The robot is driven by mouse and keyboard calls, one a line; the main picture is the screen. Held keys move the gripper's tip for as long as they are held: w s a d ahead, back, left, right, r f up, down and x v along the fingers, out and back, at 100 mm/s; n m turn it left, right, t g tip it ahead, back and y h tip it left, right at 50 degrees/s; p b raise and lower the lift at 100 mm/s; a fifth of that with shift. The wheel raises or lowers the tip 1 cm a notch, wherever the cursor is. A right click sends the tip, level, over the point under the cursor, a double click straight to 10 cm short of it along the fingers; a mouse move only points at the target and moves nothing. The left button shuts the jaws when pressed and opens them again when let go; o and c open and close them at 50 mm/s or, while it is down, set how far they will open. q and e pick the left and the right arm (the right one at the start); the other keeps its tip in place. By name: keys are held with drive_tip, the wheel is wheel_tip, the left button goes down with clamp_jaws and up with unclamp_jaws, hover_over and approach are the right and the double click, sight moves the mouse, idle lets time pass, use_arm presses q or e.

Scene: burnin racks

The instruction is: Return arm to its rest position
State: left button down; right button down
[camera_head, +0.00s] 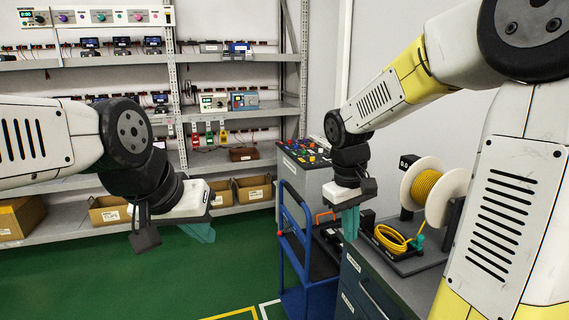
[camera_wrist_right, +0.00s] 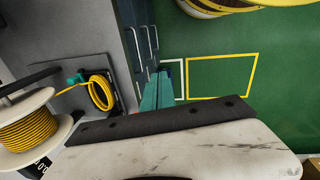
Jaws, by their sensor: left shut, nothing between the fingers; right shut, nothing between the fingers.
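My left gripper (camera_head: 198,232) hangs over the green floor at the left of the head view, in front of the lower shelf. Its teal fingers are shut and empty. My right gripper (camera_head: 350,223) points down beside the left edge of the grey cabinet (camera_head: 391,277) in the head view. Its teal fingers are shut and empty, and they also show in the right wrist view (camera_wrist_right: 157,92). In that view they lie over the cabinet's drawer side and the floor edge. Both arms are raised and bent, and neither gripper holds anything.
A yellow cable spool (camera_head: 425,190) and a coiled yellow cable (camera_head: 391,238) stand on the cabinet top. A blue cart (camera_head: 290,240) stands left of the cabinet. Metal racks (camera_head: 185,80) with instruments and cardboard boxes (camera_head: 108,212) line the back. The green floor (camera_head: 200,275) is clear in front.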

drive_tip(key=s+r+m+t+y, duration=0.3)
drive_tip(key=s+r, duration=0.4)
drive_tip(key=s, duration=0.5)
drive_tip(key=shift+a+r+m+t, duration=0.4)
drive_tip(key=shift+m+t, duration=0.3)
drive_tip(key=shift+t, duration=0.6)
